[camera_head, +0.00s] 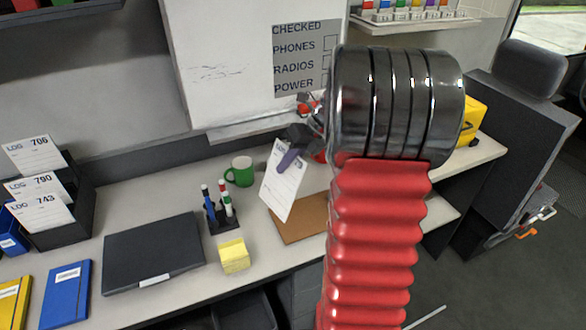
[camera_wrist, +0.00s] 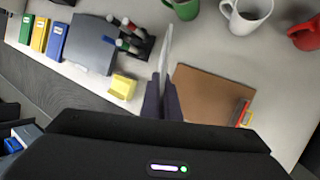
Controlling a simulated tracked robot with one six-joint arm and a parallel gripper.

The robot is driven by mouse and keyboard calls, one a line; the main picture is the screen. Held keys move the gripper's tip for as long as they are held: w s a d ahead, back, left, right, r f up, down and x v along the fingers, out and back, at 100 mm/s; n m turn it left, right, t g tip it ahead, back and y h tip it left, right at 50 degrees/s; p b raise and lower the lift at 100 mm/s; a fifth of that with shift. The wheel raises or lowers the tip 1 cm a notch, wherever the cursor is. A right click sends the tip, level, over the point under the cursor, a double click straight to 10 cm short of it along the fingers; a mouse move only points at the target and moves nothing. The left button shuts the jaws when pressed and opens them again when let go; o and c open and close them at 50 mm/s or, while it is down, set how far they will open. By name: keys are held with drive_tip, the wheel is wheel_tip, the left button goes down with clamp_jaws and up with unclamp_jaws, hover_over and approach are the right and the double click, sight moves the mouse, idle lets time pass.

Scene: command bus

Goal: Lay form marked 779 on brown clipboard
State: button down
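My gripper (camera_head: 291,160) is shut on a white form (camera_head: 282,186), held upright above the desk. The form's printed number is too small to read. In the wrist view the form (camera_wrist: 165,52) is seen nearly edge-on between the fingers (camera_wrist: 163,98). The brown clipboard (camera_head: 303,225) lies flat on the desk, below and right of the form, partly hidden by my arm. In the wrist view the clipboard (camera_wrist: 212,95) is bare, just right of the fingers, with a small red-orange item (camera_wrist: 241,112) at its right edge.
A pen holder (camera_head: 222,222), yellow sticky notes (camera_head: 234,257) and a closed dark laptop (camera_head: 153,253) lie left of the clipboard. A green mug (camera_head: 240,171), a white mug (camera_wrist: 245,15) and a red mug (camera_wrist: 306,36) stand behind. A black rack (camera_head: 77,213) holds other forms.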

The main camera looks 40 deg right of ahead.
drive_tip(key=s+m, duration=0.1)
drive_tip(key=d+f+m+h, duration=0.1)
drive_tip(key=shift+s+d+m+t, duration=0.1)
drive_tip(key=shift+s+m+t, duration=0.3)
drive_tip(key=shift+f, duration=0.15)
drive_tip(key=shift+s+d+f+m+t+y, duration=0.3)
drive_tip(key=shift+d+f+y, duration=0.7)
drive_tip(key=shift+f, duration=1.1)
drive_tip(key=shift+s+d+f+m+t+y, duration=0.1)
drive_tip(key=shift+s+d+f+t+y, duration=0.3)
drive_tip(key=shift+d+f+y, duration=1.15)
drive_tip(key=shift+s+d+f+m+t+y, duration=0.2)
drive_tip(key=shift+d+f+t, duration=0.35)
drive_tip(key=shift+f, duration=2.1)
drive_tip(key=shift+s+d+f+m+t+y, duration=0.1)
drive_tip(key=shift+d+f+m+t+y, duration=0.1)
drive_tip(key=shift+d+f+y, duration=0.25)
drive_tip(key=shift+s+d+f+m+t+y, duration=0.15)
drive_tip(key=shift+f+y, duration=0.25)
drive_tip(key=shift+f, duration=0.3)
drive_tip(key=shift+d+f+m+t+y, duration=0.1)
drive_tip(key=shift+d+f+t+y, duration=0.1)
drive_tip(key=shift+d+f+y, duration=0.25)
drive_tip(key=shift+a+f, duration=0.15)
